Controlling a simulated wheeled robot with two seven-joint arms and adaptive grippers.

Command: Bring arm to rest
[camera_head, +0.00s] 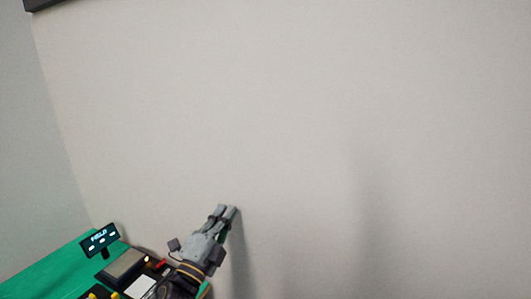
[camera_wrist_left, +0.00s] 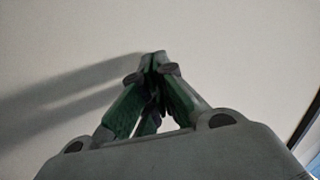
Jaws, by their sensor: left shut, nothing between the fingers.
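My left gripper (camera_head: 229,211) is at the lower middle of the head view, raised in front of the pale wall with its fingers pointing up. Its fingers are together and hold nothing. My right gripper is in neither view.
A green conveyor table (camera_head: 50,266) stands at the lower left. On it are a small black display (camera_head: 100,240) with lit text, a grey box (camera_head: 122,268) and a white piece (camera_head: 141,287). The pale wall (camera_head: 330,110) fills most of the head view.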

